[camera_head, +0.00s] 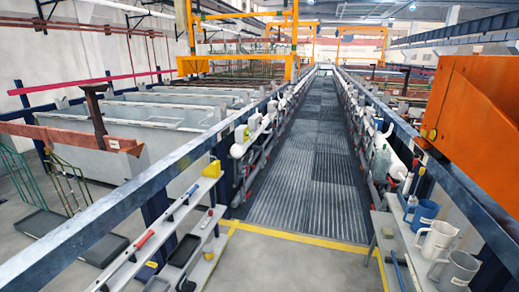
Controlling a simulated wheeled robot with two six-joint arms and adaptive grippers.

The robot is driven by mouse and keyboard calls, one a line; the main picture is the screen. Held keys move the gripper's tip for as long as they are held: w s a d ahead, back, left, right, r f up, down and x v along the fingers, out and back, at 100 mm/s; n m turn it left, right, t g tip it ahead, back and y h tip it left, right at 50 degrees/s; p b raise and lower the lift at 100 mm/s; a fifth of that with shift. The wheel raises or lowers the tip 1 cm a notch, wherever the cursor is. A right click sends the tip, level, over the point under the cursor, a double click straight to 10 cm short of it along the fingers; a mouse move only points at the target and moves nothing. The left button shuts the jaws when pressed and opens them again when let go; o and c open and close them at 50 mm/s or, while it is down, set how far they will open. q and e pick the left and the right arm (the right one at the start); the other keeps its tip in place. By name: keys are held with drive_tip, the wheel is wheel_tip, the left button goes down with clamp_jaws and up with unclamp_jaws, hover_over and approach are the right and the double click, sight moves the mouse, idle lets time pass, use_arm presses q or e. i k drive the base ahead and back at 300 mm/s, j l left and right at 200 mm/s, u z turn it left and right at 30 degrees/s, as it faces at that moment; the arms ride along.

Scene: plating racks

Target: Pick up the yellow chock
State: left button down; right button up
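A small yellow object (212,169), which looks like the chock, sits at the far end of the upper board of a narrow shelf (166,224) left of the centre. It appears as a small yellow block with an uneven top; its exact shape is too small to tell. Neither of my grippers is in view. Nothing is seen touching the yellow object.
A red-handled tool (145,239) lies on the same shelf, with dark trays (185,250) below. A blue rail (130,203) runs close behind it. Jugs (437,240) stand on a right bench. The floor between (290,265) is clear. A large orange structure (480,110) fills the right.

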sight(212, 170)
drive_tip(key=i+u, duration=0.2)
drive_tip(key=i, duration=0.3)
drive_tip(key=i+l+u, duration=0.2)
drive_tip(key=i, duration=0.3)
drive_tip(key=i+l+u, duration=0.2)
drive_tip(key=i, duration=0.3)
drive_tip(key=i+l+u, duration=0.2)
drive_tip(key=i+l, duration=0.15)
drive_tip(key=i, duration=0.15)
